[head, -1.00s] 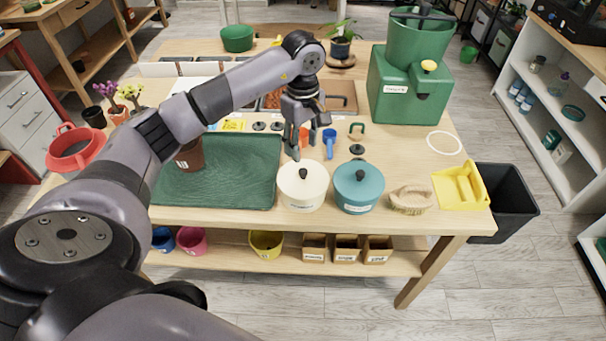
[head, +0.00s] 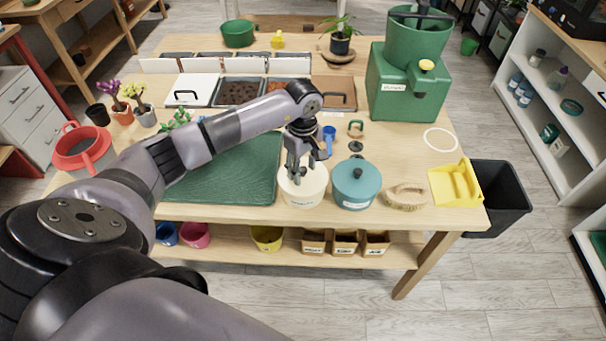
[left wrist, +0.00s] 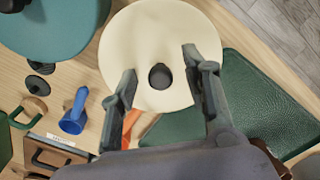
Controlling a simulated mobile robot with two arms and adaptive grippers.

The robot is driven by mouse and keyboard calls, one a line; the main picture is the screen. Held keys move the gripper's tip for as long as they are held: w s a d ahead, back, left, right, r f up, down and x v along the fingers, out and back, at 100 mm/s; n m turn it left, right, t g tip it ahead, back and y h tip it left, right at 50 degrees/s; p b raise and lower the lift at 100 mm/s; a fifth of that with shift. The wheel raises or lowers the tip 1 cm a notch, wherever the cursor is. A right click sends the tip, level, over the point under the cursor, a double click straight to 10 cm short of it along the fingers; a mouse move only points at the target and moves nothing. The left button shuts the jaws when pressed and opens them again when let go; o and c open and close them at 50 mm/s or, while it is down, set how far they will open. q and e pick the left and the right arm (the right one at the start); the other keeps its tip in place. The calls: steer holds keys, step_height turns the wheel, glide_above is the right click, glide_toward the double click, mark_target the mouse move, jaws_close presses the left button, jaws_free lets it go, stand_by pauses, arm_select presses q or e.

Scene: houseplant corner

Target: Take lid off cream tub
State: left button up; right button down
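The cream tub (head: 304,190) stands near the front edge of the wooden table, to the left of a teal tub (head: 357,184). Its cream lid (left wrist: 140,40) is on it, with a dark round knob (left wrist: 160,76). My left gripper (head: 299,171) is directly over the cream tub and hides the knob in the head view. In the left wrist view my left gripper (left wrist: 158,72) is open, with one finger on each side of the knob and a gap on both sides. My right gripper is not in view.
A green tray (head: 228,180) lies left of the cream tub. A wooden brush (head: 405,197) and a yellow dustpan (head: 456,184) lie to the right. A blue scoop (left wrist: 74,113) lies behind. A green machine (head: 408,90) stands at the back right.

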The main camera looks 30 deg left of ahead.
arm_select(q)
jaws_close()
stand_by(0.3)
steer(key=shift+r, duration=0.15)
